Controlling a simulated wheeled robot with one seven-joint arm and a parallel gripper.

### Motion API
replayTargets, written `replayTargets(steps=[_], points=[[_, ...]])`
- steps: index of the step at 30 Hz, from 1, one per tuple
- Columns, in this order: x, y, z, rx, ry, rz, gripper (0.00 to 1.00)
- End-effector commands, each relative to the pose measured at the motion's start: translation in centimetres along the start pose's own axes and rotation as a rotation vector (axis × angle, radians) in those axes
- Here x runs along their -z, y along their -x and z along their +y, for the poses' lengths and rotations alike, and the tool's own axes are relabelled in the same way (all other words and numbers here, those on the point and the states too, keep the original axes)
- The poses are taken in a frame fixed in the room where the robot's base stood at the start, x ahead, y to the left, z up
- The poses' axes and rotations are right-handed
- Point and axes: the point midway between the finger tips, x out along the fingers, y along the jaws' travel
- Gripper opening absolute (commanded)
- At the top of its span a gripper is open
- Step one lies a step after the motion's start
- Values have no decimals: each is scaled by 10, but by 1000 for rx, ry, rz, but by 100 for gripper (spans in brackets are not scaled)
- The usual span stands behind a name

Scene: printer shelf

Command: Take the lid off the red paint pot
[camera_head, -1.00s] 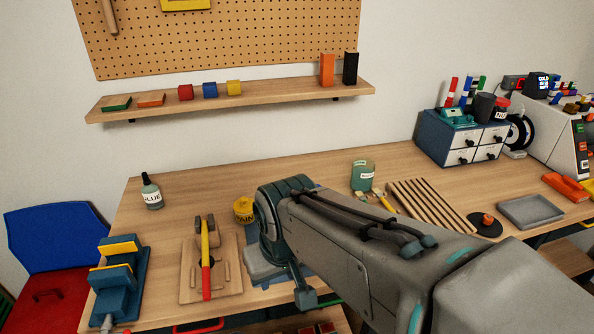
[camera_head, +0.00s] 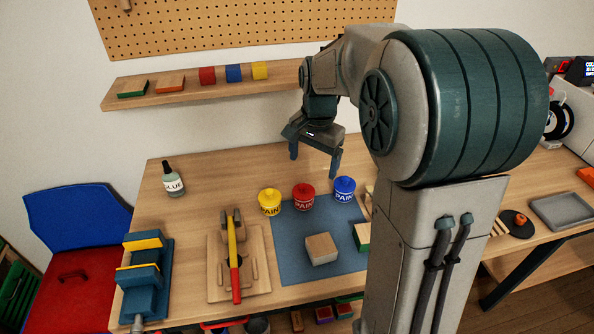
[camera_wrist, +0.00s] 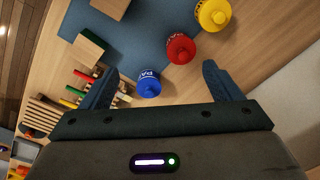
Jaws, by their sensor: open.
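The red paint pot (camera_head: 304,199) stands upright on the workbench, between the yellow paint pot (camera_head: 270,204) and the blue paint pot (camera_head: 344,190). Its red lid (camera_head: 303,190) is on top. In the wrist view the red pot (camera_wrist: 181,48) shows above the middle, with the blue pot (camera_wrist: 148,85) lower left and the yellow pot (camera_wrist: 213,14) upper right. My gripper (camera_head: 314,166) is open and empty, fingers pointing down above the pots, touching none of them. The wrist view shows its two fingers (camera_wrist: 160,82) spread wide.
A blue mat (camera_head: 291,264) with a wooden block (camera_head: 321,248) lies in front of the pots. The wall shelf (camera_head: 180,96) is behind my gripper.

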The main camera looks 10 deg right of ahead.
Motion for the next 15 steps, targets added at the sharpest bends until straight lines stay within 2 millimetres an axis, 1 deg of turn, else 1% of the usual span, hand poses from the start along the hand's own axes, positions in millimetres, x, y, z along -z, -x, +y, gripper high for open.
replayTargets(steps=[1, 3, 6, 11, 14, 15], points=[[11, -2, -12, -15, -52, -8, 85], [24, -7, -25, -32, -124, -15, 85], [36, -16, -38, -52, -205, -20, 85], [47, -25, -50, -68, -275, -23, 85], [48, -34, -51, -73, -289, -24, 85], [48, -41, -50, -74, -291, -25, 85]])
